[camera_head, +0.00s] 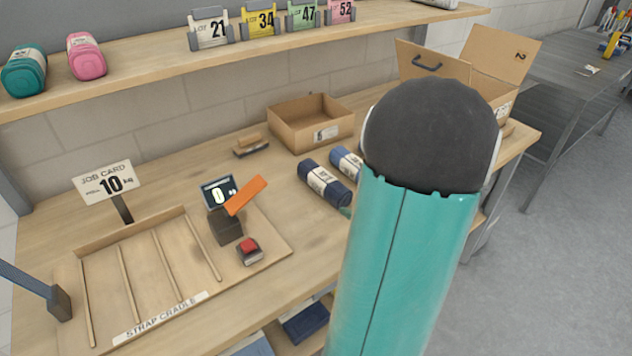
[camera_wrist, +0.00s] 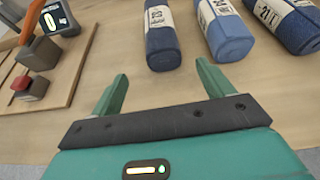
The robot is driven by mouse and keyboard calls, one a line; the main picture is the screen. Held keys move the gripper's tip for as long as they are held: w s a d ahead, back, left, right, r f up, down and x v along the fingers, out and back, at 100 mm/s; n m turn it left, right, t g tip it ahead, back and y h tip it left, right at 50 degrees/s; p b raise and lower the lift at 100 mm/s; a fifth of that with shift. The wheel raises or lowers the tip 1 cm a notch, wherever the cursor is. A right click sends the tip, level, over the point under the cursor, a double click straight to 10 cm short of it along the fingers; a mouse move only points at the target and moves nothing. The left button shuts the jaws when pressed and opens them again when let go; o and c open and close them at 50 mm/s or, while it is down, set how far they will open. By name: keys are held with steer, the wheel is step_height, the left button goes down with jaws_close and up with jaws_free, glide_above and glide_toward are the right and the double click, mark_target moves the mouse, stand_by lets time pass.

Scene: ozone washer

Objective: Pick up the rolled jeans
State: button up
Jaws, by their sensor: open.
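Several rolled jeans with white paper bands lie side by side on the wooden workbench. In the wrist view a navy roll (camera_wrist: 162,45) is on the left, a lighter blue roll (camera_wrist: 232,40) in the middle and a dark roll (camera_wrist: 297,32) at the upper right. The head view shows the navy roll (camera_head: 325,184) and part of the blue one (camera_head: 346,162); my arm hides the rest. My gripper (camera_wrist: 162,77) is open and empty. Its fingers point toward the navy and blue rolls, with bare bench visible between the fingers. The band print is hard to read.
A wooden strap cradle (camera_head: 118,335) with a display (camera_head: 219,192), an orange lever (camera_head: 245,195) and a red button (camera_head: 249,246) lies to the left. Cardboard boxes (camera_head: 312,135) stand behind. A shelf (camera_head: 150,75) holds teal and pink rolls.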

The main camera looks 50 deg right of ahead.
mark_target(347, 198)
steer(key=x, duration=0.6)
steer(key=shift+d+f, duration=0.15)
steer(key=shift+d, duration=0.15)
steer(key=x, duration=0.5)
steer(key=shift+w, duration=0.4)
steer(key=c, duration=1.3)
steer(key=shift+r, duration=0.25)
steer(key=shift+r, duration=0.25)
steer(key=r, duration=0.3)
steer(key=shift+s+r, duration=0.25)
steer(key=shift+s, duration=0.15)
steer(key=w+r+v, duration=0.1)
steer(key=r+v, duration=0.1)
steer(key=v, duration=1.3)
steer(key=shift+s+a+r, duration=0.15)
steer(key=shift+s+r, duration=0.05)
steer(key=shift+r, duration=0.35)
